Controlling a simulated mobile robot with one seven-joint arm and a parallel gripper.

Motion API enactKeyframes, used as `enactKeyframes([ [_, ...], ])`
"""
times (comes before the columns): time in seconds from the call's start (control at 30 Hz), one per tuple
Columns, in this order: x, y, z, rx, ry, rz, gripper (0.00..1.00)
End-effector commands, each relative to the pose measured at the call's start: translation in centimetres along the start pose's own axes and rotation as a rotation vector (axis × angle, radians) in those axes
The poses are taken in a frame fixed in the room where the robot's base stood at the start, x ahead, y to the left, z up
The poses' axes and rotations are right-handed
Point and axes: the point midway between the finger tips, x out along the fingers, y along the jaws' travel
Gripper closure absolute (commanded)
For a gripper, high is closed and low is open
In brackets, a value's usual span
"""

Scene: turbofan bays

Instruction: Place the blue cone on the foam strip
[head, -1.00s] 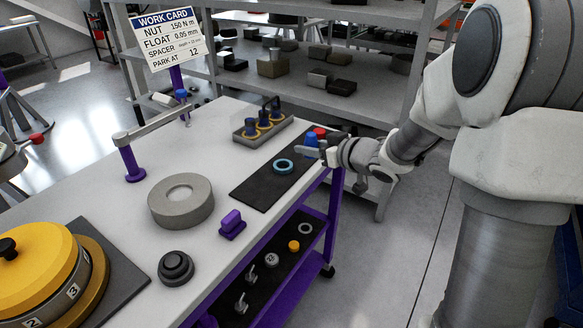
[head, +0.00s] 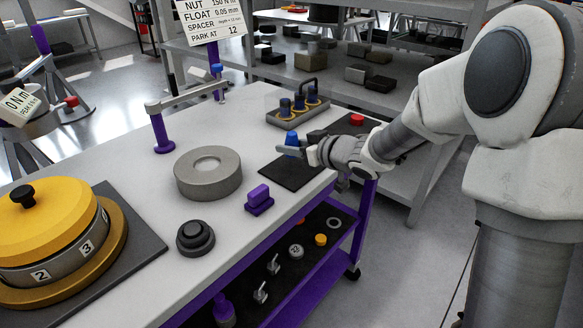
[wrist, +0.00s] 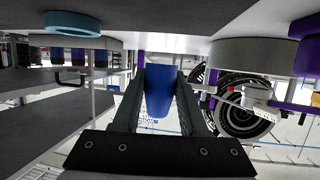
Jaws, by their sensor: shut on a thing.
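The blue cone (head: 291,138) stands upright in my gripper (head: 291,149), above or at the dark foam strip (head: 286,174). In the wrist view the cone (wrist: 158,92) sits between the two fingers (wrist: 160,78), which are shut on it. The strip lies along the right edge of the white table. I cannot tell how much gap there is between cone and strip. A red piece (head: 356,119) is at the strip's far end. The blue ring (wrist: 72,23) shows in the wrist view; in the head view my gripper hides it.
A tray with blue-topped pegs (head: 300,105) stands behind the strip. A purple block (head: 259,198), a grey ring (head: 208,172) and a black knob (head: 195,236) stand nearer on the table. The yellow-lidded drum (head: 50,238) is at left. A lower shelf holds small parts.

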Motion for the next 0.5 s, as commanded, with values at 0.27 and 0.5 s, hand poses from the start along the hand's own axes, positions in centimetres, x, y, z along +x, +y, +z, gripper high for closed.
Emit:
enactKeyframes([
  [0.27,1.1,-0.2,2.6,0.002,-0.001,0.0,1.0],
  [0.5,1.6,-0.2,3.8,0.0,0.001,0.0,1.0],
])
